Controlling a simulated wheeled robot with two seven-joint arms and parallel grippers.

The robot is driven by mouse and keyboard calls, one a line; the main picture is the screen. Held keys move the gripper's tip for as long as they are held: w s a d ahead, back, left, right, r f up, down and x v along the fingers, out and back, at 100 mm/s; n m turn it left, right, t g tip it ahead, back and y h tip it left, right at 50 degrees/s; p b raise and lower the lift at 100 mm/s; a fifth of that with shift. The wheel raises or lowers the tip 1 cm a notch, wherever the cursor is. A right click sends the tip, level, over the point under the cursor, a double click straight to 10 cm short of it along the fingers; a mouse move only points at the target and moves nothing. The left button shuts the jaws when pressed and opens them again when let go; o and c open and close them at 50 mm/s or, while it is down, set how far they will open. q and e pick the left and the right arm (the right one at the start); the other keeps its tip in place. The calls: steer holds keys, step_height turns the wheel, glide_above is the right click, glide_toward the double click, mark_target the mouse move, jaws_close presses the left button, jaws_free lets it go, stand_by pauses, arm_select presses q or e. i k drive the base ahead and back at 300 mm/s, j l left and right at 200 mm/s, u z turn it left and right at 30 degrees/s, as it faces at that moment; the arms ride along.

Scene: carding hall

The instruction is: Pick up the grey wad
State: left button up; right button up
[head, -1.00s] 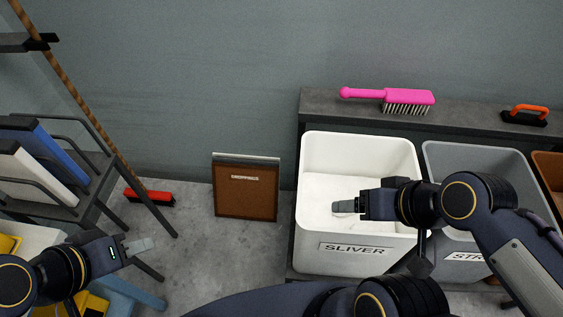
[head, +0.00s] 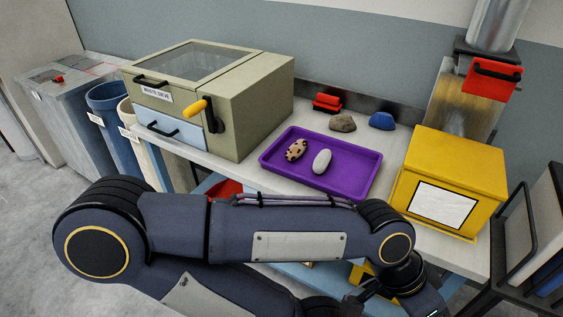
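A smooth pale, off-white to light grey wad (head: 322,161) lies in the purple tray (head: 362,182) on the table, beside a tan wad with dark spots (head: 296,149). A brownish-grey lump (head: 342,122) lies behind the tray, next to a blue wad (head: 381,121). I cannot tell for certain which of the two greyish ones is the grey wad. My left arm crosses the front of the view; its gripper body (head: 426,302) is cut off at the bottom edge, off the table's front right, with its fingertips hidden. My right gripper is out of view.
An olive box (head: 262,100) with a glass lid and yellow-handled lever stands left on the table. A yellow box (head: 462,165) stands right of the tray. Red blocks (head: 327,102) lie at the back. Blue and cream bins stand left; a dark rack stands at the right edge.

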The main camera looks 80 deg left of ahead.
mark_target(320, 164)
steer(key=u, duration=2.45)
steer(key=i+j, duration=0.25)
steer(key=i+j+z, duration=0.1)
steer(key=j, duration=0.35)
steer(key=i+j, duration=0.3)
steer(key=i+j+z, duration=0.15)
steer(key=j, duration=0.3)
steer(key=i+j, duration=0.25)
steer(key=j, duration=0.15)
